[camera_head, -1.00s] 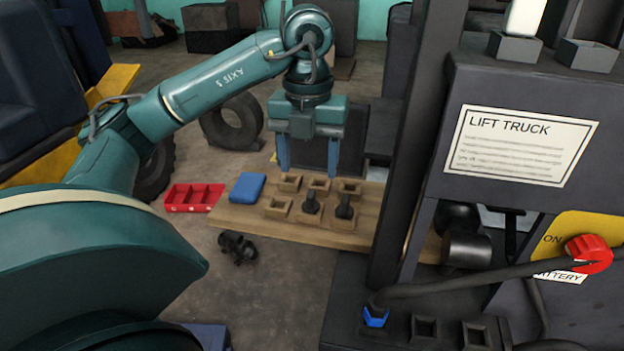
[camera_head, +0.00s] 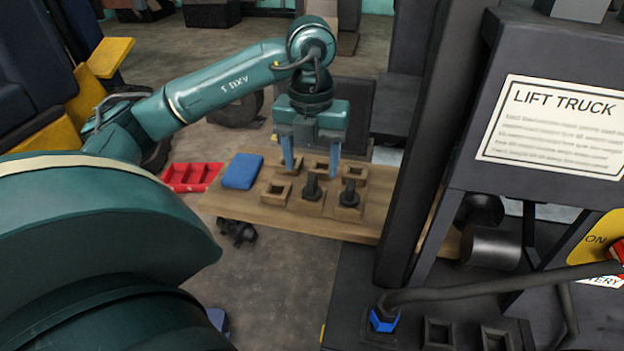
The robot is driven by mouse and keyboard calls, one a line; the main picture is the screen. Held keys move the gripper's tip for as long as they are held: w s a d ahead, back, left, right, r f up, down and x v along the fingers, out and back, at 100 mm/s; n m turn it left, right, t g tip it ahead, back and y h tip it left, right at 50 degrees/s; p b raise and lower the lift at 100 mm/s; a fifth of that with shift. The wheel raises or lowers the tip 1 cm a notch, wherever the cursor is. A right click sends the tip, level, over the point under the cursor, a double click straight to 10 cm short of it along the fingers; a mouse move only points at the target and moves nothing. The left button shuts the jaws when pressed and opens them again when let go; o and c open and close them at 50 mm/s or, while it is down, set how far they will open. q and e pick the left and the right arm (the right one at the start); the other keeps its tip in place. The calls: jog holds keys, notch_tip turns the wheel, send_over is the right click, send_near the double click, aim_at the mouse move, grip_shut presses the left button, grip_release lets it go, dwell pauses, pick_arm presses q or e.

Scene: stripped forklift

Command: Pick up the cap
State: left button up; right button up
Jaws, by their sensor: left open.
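My left gripper (camera_head: 311,167) is open and empty, pointing down above the back of a wooden board (camera_head: 228,203). Its two blue fingers are apart, in front of or over the back row of wooden holders. Two dark upright pieces with knobs stand in front-row holders: one in the middle (camera_head: 312,187) and one at the right (camera_head: 349,194). Either may be the cap; I cannot tell which. The fingers are a little behind and above the middle one, apart from it. My right gripper is not in view.
A blue block (camera_head: 242,171) lies on the board's left. A red divided tray (camera_head: 192,177) and a dark object (camera_head: 237,232) lie on the floor. The forklift's dark post (camera_head: 412,150) stands close at the right, with a blue-collared cable (camera_head: 384,318) below.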

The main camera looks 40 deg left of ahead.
aim_at(312, 177)
pick_arm(q)
notch_tip(312, 177, down, 5)
jog(key=shift+w+f, duration=0.1)
jog(key=shift+w, duration=0.05)
jog(key=shift+c, duration=0.2)
grip_shut()
dwell(0.5)
